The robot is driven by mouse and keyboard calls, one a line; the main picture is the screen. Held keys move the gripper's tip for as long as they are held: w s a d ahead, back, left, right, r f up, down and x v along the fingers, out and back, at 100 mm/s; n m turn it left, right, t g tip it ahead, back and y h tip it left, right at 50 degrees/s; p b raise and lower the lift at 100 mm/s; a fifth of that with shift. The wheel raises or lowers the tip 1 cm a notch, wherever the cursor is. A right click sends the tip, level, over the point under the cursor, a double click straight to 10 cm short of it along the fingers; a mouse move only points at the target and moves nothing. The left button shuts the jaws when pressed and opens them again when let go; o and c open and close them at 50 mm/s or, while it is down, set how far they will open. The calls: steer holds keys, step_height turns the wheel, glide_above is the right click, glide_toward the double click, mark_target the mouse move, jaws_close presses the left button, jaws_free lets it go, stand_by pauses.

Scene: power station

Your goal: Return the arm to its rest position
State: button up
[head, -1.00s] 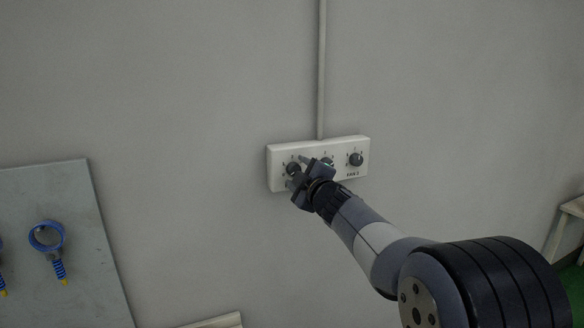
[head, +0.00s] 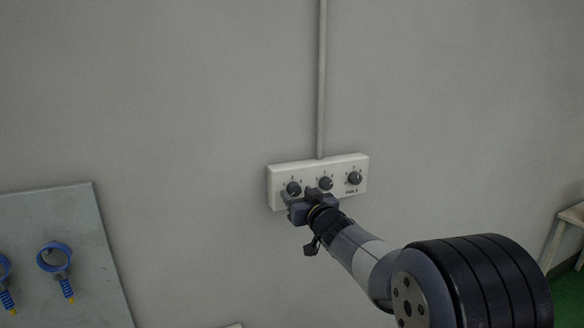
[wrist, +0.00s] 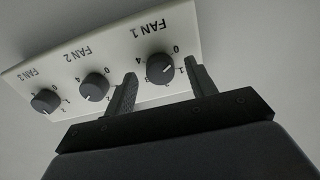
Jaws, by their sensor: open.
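My gripper (head: 301,197) is open, in front of the lower left part of a white fan control panel (head: 272,193) on the wall. In the wrist view the panel (wrist: 125,50) has three dark knobs, labelled FAN 1, FAN 2 and FAN 3. The FAN 1 knob (wrist: 160,67) shows between the two fingers of my gripper (wrist: 163,82), which appear apart from it. The FAN 2 knob (wrist: 95,86) and FAN 3 knob (wrist: 45,101) lie to its left. My arm reaches in from the lower right in the head view, bent and extended toward the wall.
A grey conduit (head: 321,80) runs up the wall from the panel. A grey board (head: 85,235) with blue ring-shaped tools (head: 55,257) is at the lower left. A wooden piece of furniture (head: 572,215) stands at the right edge. The wall around the panel is otherwise bare.

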steer(key=b+v, duration=0.1)
steer(key=v, duration=0.7)
